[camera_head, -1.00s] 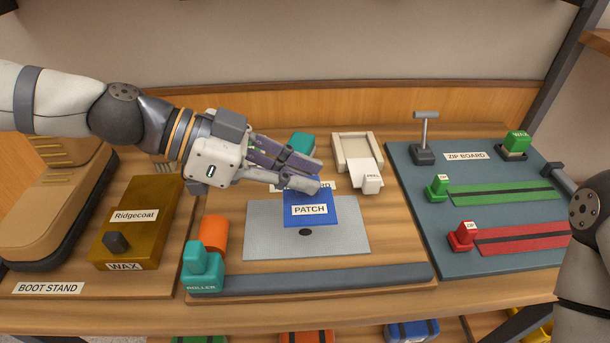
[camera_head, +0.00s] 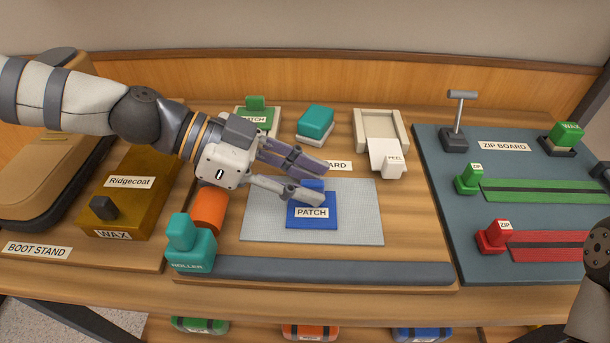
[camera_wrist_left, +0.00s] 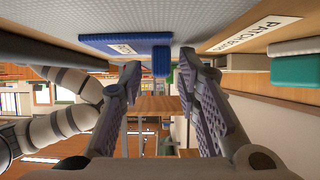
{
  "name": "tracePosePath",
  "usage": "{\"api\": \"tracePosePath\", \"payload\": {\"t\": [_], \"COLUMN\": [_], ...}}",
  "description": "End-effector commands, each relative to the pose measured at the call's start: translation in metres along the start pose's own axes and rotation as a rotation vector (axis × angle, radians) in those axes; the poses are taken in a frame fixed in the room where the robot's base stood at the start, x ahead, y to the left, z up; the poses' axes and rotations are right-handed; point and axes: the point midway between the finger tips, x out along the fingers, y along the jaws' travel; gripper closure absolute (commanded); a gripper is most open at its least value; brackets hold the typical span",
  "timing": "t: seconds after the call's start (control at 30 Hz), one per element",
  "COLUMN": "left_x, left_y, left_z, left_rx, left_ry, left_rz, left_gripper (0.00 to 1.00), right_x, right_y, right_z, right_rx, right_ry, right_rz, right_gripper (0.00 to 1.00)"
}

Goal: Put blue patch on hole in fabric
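The blue patch (camera_head: 312,222) lies flat on the grey fabric (camera_head: 262,225), and no hole shows, so the patch appears to cover it. A small blue grip (camera_head: 314,185) stands up at the patch's back edge. My left gripper (camera_head: 322,182) is open just above that edge, with its fingers spread apart. In the left wrist view, the fingertips (camera_wrist_left: 158,66) stand either side of the blue grip (camera_wrist_left: 162,62) with gaps. The patch (camera_wrist_left: 130,40) looks flat against the fabric (camera_wrist_left: 200,15). My right gripper is out of view; only part of that arm shows at the right edge.
A teal roller (camera_head: 192,250) and an orange cylinder (camera_head: 210,210) stand left of the fabric. A dark bar (camera_head: 320,270) runs along the front. Behind are a teal block (camera_head: 315,122) and a peel tray (camera_head: 382,115). The zip board (camera_head: 440,240) is at right.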

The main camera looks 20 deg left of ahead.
Motion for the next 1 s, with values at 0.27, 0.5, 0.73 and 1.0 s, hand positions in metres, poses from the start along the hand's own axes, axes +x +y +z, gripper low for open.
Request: {"api": "tracePosePath", "payload": {"t": [0.27, 0.5, 0.73, 1.0], "left_x": [-0.002, -0.058, -0.112, -0.123], "left_y": [0.000, -0.002, -0.001, 0.000], "left_z": [-0.003, -0.016, -0.014, -0.005], "left_rx": [0.003, 0.017, 0.017, 0.002], "left_ry": [0.000, 0.009, 0.008, 0.001], "left_rz": [-0.001, -0.017, -0.013, 0.000], "left_gripper": [0.67, 0.67, 0.67, 0.67], "right_x": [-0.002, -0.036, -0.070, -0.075], "right_y": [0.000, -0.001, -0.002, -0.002], "right_z": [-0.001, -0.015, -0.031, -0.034], "right_rx": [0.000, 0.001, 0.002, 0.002], "right_ry": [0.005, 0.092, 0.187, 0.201], "right_rz": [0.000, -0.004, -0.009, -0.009], "right_gripper": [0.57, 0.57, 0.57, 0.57]}}
